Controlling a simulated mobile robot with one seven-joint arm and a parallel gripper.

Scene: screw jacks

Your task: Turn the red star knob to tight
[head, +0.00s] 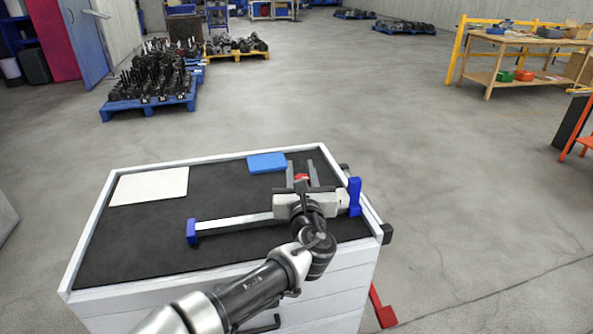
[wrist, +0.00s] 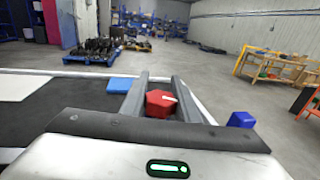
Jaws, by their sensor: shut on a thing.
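The red star knob (wrist: 160,103) sits between the two fingers of my gripper (wrist: 158,90) in the wrist view. It has a pale mark on its top. In the head view only a small part of the red knob (head: 301,177) shows between the fingers of my gripper (head: 301,172). My gripper is shut on the knob, near the right end of the cabinet top. What the knob is mounted on is hidden by my gripper.
The cabinet top (head: 140,240) is dark with a raised pale rim. A blue block (head: 267,162) lies just left of my fingers and a white sheet (head: 150,187) at the back left. Pallets and a workbench (head: 520,55) stand far off.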

